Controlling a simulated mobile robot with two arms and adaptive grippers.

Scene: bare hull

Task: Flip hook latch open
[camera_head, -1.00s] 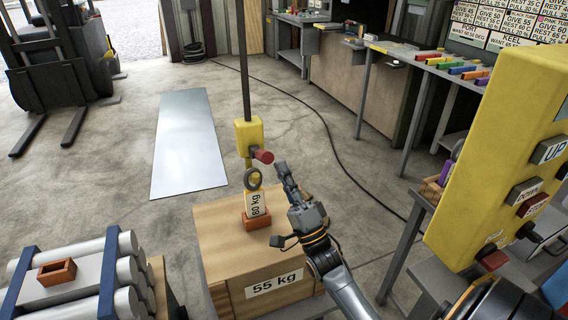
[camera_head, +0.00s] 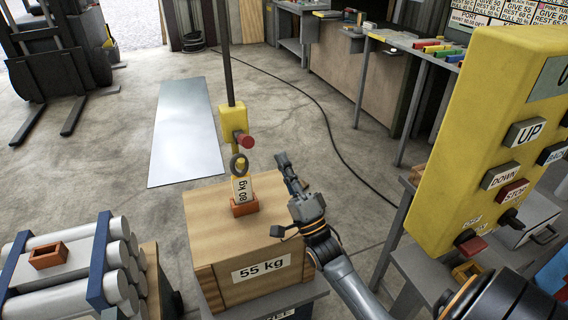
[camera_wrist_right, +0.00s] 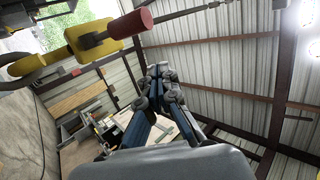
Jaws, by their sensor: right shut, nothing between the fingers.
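A yellow hook block (camera_head: 233,120) hangs on a dark rod above a wooden crate. A red cylindrical knob (camera_head: 245,140) sticks out of its lower right side. Below it the yellow hook meets a grey ring (camera_head: 239,164) on top of the 80 kg weight (camera_head: 243,188). Whether the latch is open is too small to tell. My right gripper (camera_head: 282,158) is shut and empty, to the right of the knob and ring, apart from both. In the right wrist view, the block (camera_wrist_right: 88,36) and red knob (camera_wrist_right: 134,22) lie up and left of the gripper (camera_wrist_right: 160,72). My left gripper is out of view.
The weight stands on the 55 kg crate (camera_head: 215,228). A yellow control panel (camera_head: 480,150) with buttons stands close on the right. Strapped grey cylinders (camera_head: 60,302) lie at lower left. Open floor and a metal sheet (camera_head: 185,140) lie behind.

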